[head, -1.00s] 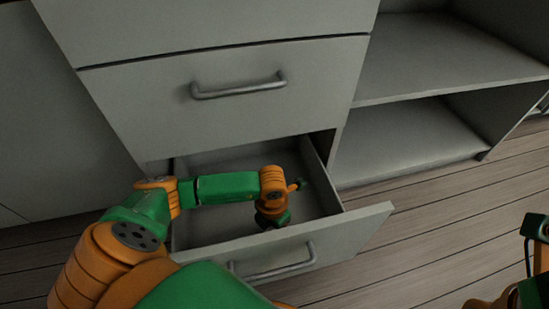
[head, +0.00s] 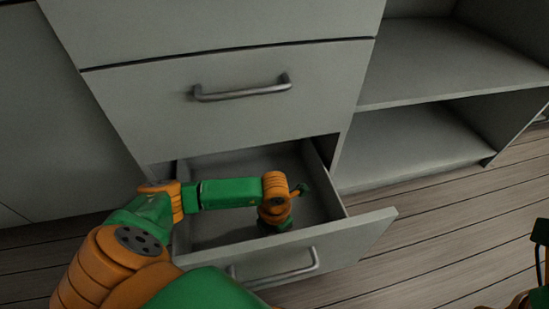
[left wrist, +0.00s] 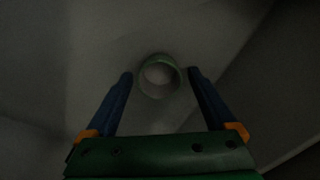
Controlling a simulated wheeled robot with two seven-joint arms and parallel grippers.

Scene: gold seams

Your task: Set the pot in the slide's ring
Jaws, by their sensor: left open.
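In the left wrist view, a small round hollow vessel with a pale green rim (left wrist: 159,92), which looks like the pot, stands on the dim floor of the drawer. My left gripper (left wrist: 160,72) is open, with its two blue fingers on either side of the vessel and visible gaps between. In the head view, my left arm reaches into the open lower drawer, and its hand hides the vessel. I cannot make out the slide or its ring in either view. Part of my right arm shows at the lower right edge; its jaws cannot be made out.
The open drawer (head: 345,228) has a front panel with a bar handle (head: 285,268). A closed drawer (head: 230,115) with a handle (head: 240,91) is above it. Open shelves (head: 440,65) stand at the right. The plank floor (head: 430,240) is clear.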

